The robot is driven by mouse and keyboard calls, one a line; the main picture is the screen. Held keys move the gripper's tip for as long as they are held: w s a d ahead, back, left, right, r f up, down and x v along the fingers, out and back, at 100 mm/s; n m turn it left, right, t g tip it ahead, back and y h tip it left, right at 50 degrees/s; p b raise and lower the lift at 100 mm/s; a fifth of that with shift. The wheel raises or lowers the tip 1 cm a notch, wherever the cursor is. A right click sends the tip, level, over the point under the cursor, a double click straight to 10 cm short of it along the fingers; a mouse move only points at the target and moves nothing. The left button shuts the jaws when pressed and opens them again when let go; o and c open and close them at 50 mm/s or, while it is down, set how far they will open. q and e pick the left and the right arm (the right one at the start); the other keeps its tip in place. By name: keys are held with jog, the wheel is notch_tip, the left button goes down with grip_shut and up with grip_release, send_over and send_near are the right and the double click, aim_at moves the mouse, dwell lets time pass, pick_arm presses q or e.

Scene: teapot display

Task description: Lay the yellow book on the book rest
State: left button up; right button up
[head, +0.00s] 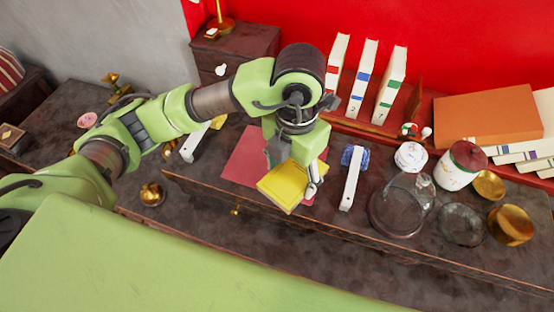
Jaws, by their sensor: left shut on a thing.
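The yellow book (283,189) is in my left gripper (294,174), which is shut on it. The gripper points down, and the book is tilted, with its pale page edge showing toward the front. It appears above a flat red panel (246,160) on the dark table; this panel may be the book rest, but I cannot tell for sure. The book and gripper hide part of the panel. I cannot tell whether the book touches it. My right gripper is not in view.
Glass dishes (461,224), a red-lidded white jar (458,167) and brass bowls (510,225) crowd the right. White books (362,80) stand in a red rack behind. The dark table's front edge is close.

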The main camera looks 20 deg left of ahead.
pick_arm(q)
jog(key=w+a+f+p, duration=0.1)
jog(key=w+a+f, duration=0.1)
jog(key=w, duration=0.1)
jog(key=w+a+f+p, duration=0.1)
jog(key=w+a+f, duration=0.1)
jog(key=w+f, duration=0.1)
jog(key=w+a+f+p, duration=0.2)
jog(key=w+f, duration=0.1)
jog(key=w, duration=0.1)
jog(key=shift+w+a, duration=0.3)
jog(key=shift+w, duration=0.05)
jog(key=shift+w+a+f, duration=0.2)
jog(key=shift+w+f, duration=0.15)
jog(key=shift+f, duration=0.2)
jog(key=f, duration=0.1)
jog(key=f+p, duration=0.1)
jog(key=f, duration=0.1)
jog(key=shift+w+a+f, duration=0.1)
jog(key=shift+w+a, duration=0.1)
jog(key=shift+w, duration=0.1)
jog(key=shift+f, duration=0.15)
jog(key=shift+f, duration=0.1)
jog(key=shift+f, duration=0.15)
jog(key=o, duration=1.3)
